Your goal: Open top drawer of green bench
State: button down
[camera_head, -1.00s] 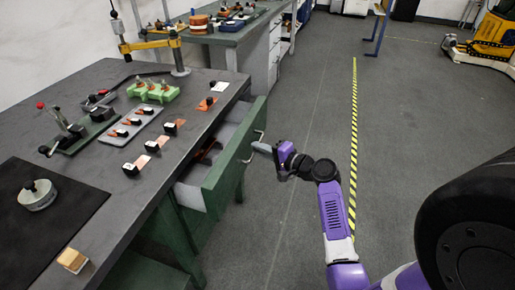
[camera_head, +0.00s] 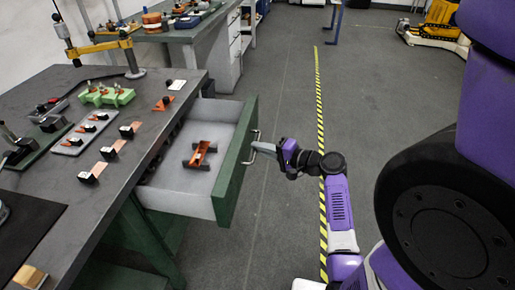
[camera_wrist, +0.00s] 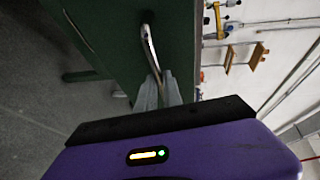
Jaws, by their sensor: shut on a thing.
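The green bench (camera_head: 75,225) has a dark grey top, and its top drawer (camera_head: 236,165) is pulled well out, with a green front and pale inner walls. An orange and black object (camera_head: 201,154) lies inside on the drawer floor. My gripper (camera_head: 262,148) is at the drawer front, shut on the metal bar handle (camera_wrist: 150,48). The wrist view shows both fingers (camera_wrist: 158,92) around the lower part of the handle, against the green drawer front. The part of the handle between the fingers is hidden.
Small parts, a green block (camera_head: 108,96) and a yellow-armed fixture (camera_head: 98,47) stand on the bench top. A second bench (camera_head: 190,38) is behind. Open floor with a yellow-black stripe (camera_head: 319,110) lies right of the drawer.

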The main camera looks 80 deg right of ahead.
jog(key=c, duration=1.5)
grip_release()
jog(key=v, duration=0.7)
jog(key=shift+s+a, duration=0.2)
jog(key=shift+s, duration=0.2)
jog(key=shift+d, duration=0.1)
